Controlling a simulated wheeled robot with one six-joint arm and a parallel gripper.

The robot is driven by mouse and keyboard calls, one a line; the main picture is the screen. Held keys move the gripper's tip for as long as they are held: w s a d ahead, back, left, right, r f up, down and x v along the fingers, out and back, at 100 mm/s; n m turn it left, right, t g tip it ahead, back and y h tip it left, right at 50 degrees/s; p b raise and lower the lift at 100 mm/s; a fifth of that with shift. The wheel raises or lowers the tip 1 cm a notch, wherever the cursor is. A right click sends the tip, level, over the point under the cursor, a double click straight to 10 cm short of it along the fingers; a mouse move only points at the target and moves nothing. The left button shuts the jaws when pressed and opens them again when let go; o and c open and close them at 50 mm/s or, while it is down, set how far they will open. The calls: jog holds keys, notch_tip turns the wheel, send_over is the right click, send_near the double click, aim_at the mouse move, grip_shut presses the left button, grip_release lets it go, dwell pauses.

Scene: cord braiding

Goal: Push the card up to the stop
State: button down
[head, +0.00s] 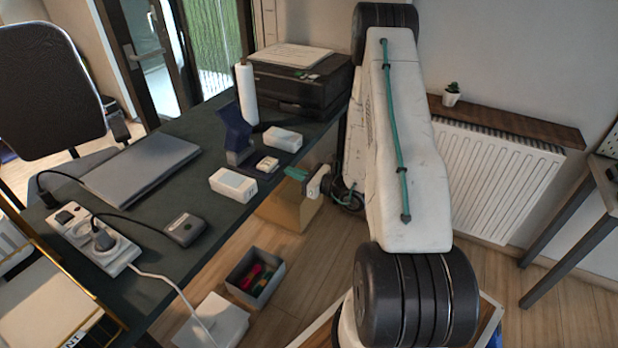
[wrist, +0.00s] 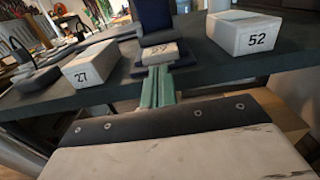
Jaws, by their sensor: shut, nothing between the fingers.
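A small white numbered piece, which I take for the card (head: 267,164), lies flat on the table edge. In the wrist view the card (wrist: 160,53) sits on a dark blue base, with a taller dark blue block (wrist: 152,18) behind it. The blue stand also shows in the head view (head: 235,128); I cannot tell which part of it is the stop. My gripper (head: 290,173) is shut and empty, its green fingers together just off the table edge. In the wrist view the gripper (wrist: 159,72) points at the card's near side; whether the tips touch it is unclear.
White boxes flank the card: one marked 27 (wrist: 91,66) on the left, one marked 52 (wrist: 244,35) on the right. A white roll (head: 246,93) and a printer (head: 298,82) stand behind. A laptop (head: 140,170) and a power strip (head: 95,240) lie left.

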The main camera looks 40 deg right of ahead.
aim_at(273, 165)
jog(key=shift+x, duration=2.3)
jog(key=shift+x, duration=0.95)
jog(key=v, duration=1.4)
jog(key=shift+s, duration=0.1)
